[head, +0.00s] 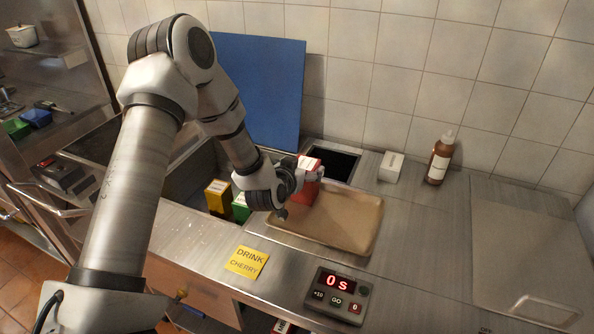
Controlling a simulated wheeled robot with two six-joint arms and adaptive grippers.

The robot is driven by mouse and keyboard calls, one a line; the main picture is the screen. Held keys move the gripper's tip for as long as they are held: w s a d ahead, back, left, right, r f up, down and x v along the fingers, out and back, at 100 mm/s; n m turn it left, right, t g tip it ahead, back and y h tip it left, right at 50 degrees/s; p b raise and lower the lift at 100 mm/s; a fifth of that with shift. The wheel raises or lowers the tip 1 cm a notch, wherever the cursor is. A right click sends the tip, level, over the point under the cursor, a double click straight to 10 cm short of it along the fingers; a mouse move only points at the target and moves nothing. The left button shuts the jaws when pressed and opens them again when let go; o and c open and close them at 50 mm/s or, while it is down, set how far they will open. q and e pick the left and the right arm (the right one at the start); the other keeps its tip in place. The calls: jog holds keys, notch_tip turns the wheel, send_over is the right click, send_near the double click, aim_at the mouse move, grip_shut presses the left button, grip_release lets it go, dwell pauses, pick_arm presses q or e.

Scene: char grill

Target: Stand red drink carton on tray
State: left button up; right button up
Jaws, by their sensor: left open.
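The red drink carton (303,192) with a white top stands roughly upright at the back left part of the brown tray (345,222). Whether its base rests flat on the tray is partly hidden by my left gripper. My left gripper (301,185) is open, with its fingers at the carton; whether they touch it I cannot tell. My right gripper is not in view.
A yellow carton (218,197) and a green carton (240,208) stand left of the gripper. A yellow "DRINK CHERRY" note (247,262) and a timer reading 0s (338,296) lie in front. A brown bottle (439,160) and a white box (391,166) stand behind right. The tray's right part is clear.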

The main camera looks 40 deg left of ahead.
pick_arm(q)
jog(key=b+v, duration=0.2)
jog(key=v, duration=1)
jog(key=shift+w, duration=0.1)
